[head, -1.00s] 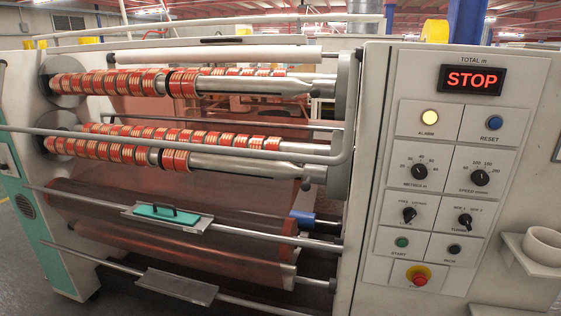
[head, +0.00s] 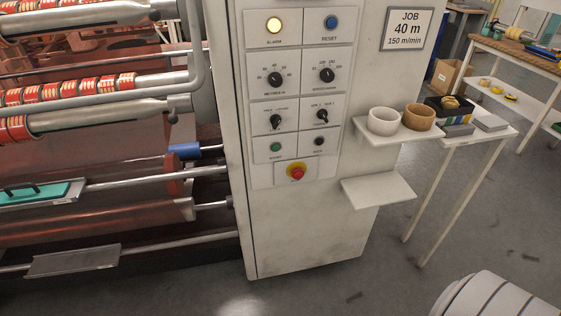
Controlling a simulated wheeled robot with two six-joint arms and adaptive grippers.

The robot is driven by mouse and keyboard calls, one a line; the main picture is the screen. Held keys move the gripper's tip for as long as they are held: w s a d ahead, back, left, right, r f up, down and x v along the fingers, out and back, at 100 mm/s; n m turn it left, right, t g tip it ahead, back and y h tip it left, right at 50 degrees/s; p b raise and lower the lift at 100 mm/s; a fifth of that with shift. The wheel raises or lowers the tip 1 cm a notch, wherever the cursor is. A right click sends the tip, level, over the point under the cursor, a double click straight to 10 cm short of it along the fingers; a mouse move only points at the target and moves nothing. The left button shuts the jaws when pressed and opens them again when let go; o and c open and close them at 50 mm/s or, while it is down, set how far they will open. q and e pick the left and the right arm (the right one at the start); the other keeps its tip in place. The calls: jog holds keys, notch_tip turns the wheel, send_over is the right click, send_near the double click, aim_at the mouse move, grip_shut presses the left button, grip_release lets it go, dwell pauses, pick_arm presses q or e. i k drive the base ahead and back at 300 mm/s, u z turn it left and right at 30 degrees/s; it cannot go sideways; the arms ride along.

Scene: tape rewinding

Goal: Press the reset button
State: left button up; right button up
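Below are two large black dials, two smaller black selector knobs, a green start button (head: 276,147), a black button (head: 319,141) and a red stop button on yellow (head: 297,173). Neither gripper is in view.
The rewinding machine with red rolls (head: 60,92) fills the left. Two cups sit on a white shelf (head: 375,132) right of the panel; a lower shelf (head: 380,190) is empty. A side table and a workbench (head: 520,52) stand farther right. The floor in front is clear.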

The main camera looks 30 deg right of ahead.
aim_at(331, 22)
jog(key=z, duration=1.35)
